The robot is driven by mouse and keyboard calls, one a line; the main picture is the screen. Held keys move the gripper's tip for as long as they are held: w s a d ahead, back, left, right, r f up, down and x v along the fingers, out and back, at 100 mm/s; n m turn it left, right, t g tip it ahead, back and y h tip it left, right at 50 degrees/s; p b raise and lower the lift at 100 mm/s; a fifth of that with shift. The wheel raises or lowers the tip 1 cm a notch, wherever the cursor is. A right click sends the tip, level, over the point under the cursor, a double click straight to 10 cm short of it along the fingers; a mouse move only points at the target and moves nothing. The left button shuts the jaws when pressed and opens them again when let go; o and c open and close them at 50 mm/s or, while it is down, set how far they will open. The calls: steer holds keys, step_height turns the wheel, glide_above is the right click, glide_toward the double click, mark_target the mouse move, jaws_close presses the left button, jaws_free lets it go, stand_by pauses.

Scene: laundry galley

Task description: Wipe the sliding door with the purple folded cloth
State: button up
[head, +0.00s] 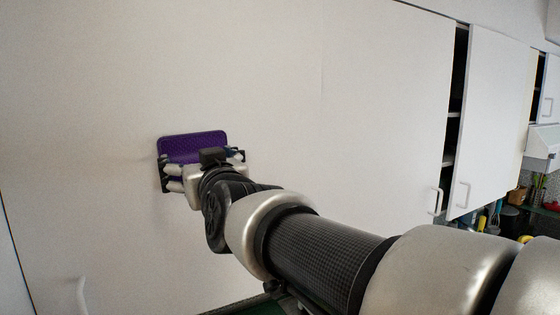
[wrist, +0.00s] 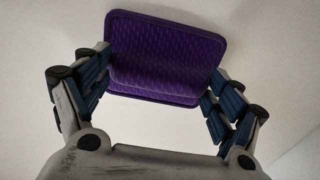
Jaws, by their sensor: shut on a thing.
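The purple folded cloth (head: 192,143) is held in front of the white sliding door (head: 270,80) in the head view. It also shows in the wrist view (wrist: 165,52), between the finger pads and tilted a little. My gripper (wrist: 160,80) is shut on the cloth, one finger on each side. In the head view my gripper (head: 203,165) reaches to the door. The cloth lies close to the door surface; I cannot tell for sure whether it touches. My arm hides the lower middle of the door.
White door panels with handles (head: 463,194) stand at the right, with a dark open gap (head: 457,100) between panels. Another handle (head: 82,295) shows at the lower left. Items, including a red one (head: 551,206), stand on a shelf at far right. The door left of my gripper is clear.

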step_height(320, 180, down, 2)
steer(key=shift+f+b, duration=0.1)
steer(key=shift+b, duration=0.65)
step_height(320, 180, up, 9)
steer(key=p, duration=0.8)
steer(key=shift+p, duration=0.3)
steer(key=p+v, duration=0.1)
steer(key=v, duration=0.8)
steer(key=shift+s+d, duration=0.25)
steer(key=shift+s, duration=0.1)
